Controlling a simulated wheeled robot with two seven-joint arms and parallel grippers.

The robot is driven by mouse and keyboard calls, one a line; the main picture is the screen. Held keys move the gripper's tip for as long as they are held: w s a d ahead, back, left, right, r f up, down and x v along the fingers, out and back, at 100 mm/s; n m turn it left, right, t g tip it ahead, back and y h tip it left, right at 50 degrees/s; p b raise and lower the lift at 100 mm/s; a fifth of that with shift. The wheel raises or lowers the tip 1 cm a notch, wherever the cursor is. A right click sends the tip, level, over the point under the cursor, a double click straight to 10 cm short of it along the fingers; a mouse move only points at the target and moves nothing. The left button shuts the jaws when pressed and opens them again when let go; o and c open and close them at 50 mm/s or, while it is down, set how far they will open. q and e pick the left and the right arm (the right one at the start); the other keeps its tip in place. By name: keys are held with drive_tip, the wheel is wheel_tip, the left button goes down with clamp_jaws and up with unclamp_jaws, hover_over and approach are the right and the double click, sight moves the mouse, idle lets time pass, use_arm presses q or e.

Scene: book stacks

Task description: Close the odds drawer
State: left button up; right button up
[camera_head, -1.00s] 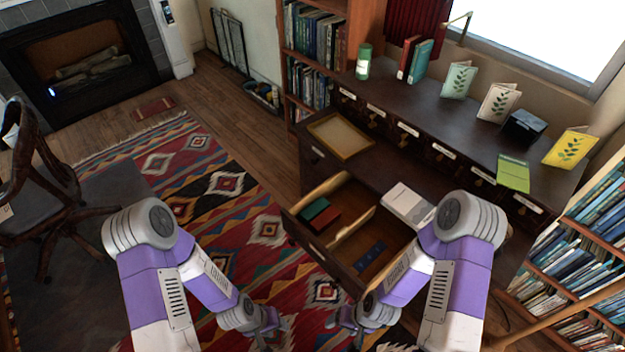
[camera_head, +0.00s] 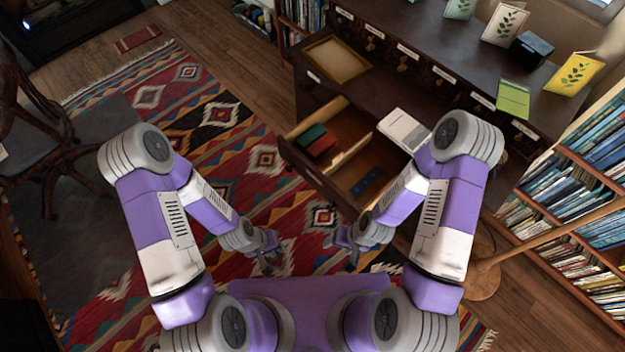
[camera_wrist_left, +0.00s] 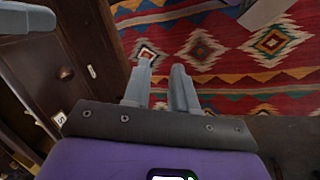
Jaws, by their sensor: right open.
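An open dark-wood drawer (camera_head: 322,182) sticks out from the front of the desk in the head view; no name is legible on its front. Inside are a green box (camera_head: 310,135), a red box (camera_head: 322,146) and a blue item (camera_head: 365,181), with a pale divider (camera_head: 350,153) between. My left gripper (camera_head: 269,254) is open and empty over the rug, in front of the drawer. My right gripper (camera_head: 343,244) is open near the drawer's near end; contact cannot be told. The left wrist view shows the left fingers (camera_wrist_left: 162,80) apart and dark wood with a knob (camera_wrist_left: 66,73) beside them.
The desk top holds a wooden tray (camera_head: 336,58), a white book (camera_head: 403,130), a green booklet (camera_head: 513,98) and a black box (camera_head: 528,50). A bookshelf (camera_head: 575,190) stands at right, a chair (camera_head: 40,140) at left. The patterned rug (camera_head: 215,115) is open floor.

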use_arm(q)
drive_tip(key=shift+s+a+f+n+g+y, duration=0.3)
drive_tip(key=shift+s+a+f+n+g, duration=0.3)
drive_tip(key=shift+s+a+f+n, duration=0.5)
clamp_jaws()
drive_tip(key=s+d+n+g+h+b, duration=0.1)
drive_tip(key=s+d+n+g+h, duration=0.1)
drive_tip(key=s+n+g, duration=0.3)
drive_tip(key=d+r+n+t+h+b, duration=0.1)
drive_tip(key=d+r+n+t+h, duration=0.2)
drive_tip(key=d+h, duration=0.4)
drive_tip(key=n+t+h+b, duration=0.1)
drive_tip(key=n+t+b, duration=0.4)
drive_tip(key=n+t, duration=0.9)
approach(322, 179)
drive_tip(key=shift+m+t, duration=0.3)
drive_tip(key=shift+m, duration=0.2)
drive_tip(key=x, duration=0.7)
drive_tip(key=shift+s+f, duration=0.1)
drive_tip(key=shift+f, duration=0.1)
